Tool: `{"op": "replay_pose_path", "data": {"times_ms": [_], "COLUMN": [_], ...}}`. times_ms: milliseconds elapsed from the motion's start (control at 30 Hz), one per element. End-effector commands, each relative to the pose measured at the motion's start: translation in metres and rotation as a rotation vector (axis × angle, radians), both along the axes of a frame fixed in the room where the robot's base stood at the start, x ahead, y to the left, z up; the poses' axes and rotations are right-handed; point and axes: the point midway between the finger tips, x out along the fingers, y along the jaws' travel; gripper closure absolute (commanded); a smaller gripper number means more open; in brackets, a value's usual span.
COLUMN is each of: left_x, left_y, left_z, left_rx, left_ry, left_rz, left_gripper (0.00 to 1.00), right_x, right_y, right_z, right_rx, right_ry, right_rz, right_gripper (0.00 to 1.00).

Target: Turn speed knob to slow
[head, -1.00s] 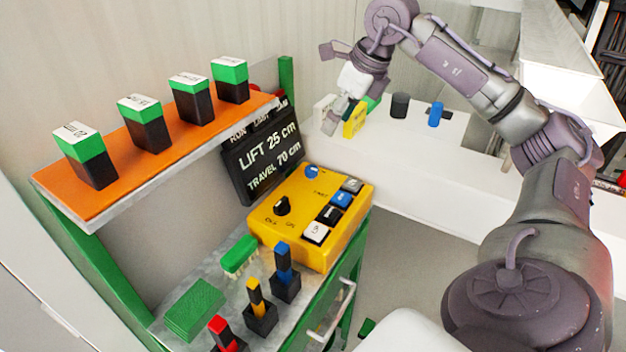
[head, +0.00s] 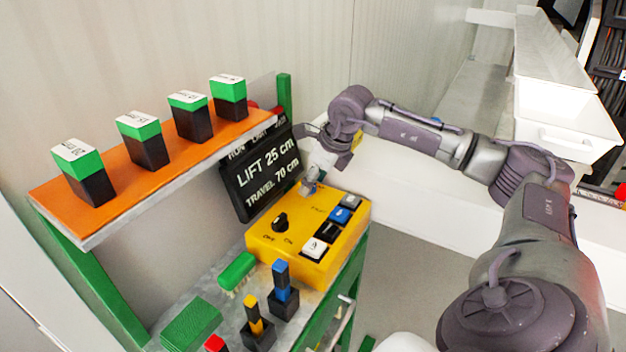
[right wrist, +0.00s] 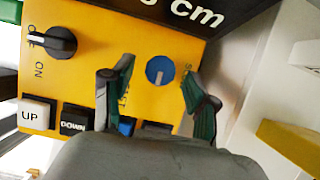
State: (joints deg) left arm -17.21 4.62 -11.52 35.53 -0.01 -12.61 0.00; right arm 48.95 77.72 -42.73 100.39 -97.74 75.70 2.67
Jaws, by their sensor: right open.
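The yellow control box (head: 290,243) stands on the bench. In the right wrist view its blue round speed knob (right wrist: 160,70) has a pale pointer line toward the bottom of the picture. My right gripper (right wrist: 159,72) is open, one finger on either side of the knob, with gaps showing. In the head view the right gripper (head: 311,186) is at the box's far corner and mostly hides the knob. The lettering beside the knob is partly covered by the fingers. My left gripper is not in view.
On the box are a black on/off knob (head: 280,221) and several push buttons, including a white UP button (head: 314,248). The black LIFT/TRAVEL sign (head: 262,180) stands close behind. An orange shelf (head: 215,143) holds several green-topped blocks. Colored levers stand in front.

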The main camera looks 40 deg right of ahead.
Motion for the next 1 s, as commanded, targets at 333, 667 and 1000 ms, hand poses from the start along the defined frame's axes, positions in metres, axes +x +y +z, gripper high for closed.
{"op": "replay_pose_path", "data": {"times_ms": [333, 667, 1000], "left_x": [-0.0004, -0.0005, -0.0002], "left_y": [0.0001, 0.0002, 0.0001], "left_z": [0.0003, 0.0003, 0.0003], "left_rx": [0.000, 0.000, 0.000], "left_ry": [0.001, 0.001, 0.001], "left_rz": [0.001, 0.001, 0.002], "left_gripper": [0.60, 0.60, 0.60], "right_x": [0.0015, 0.0015, 0.0016], "right_y": [0.0003, 0.0003, -0.0007], "right_z": [-0.0040, -0.0037, -0.0039], "right_rx": [0.000, 0.000, 0.000], "right_ry": [0.000, 0.000, 0.000], "right_rz": [0.000, 0.000, 0.037], "right_gripper": [0.41, 0.96, 1.00]}}
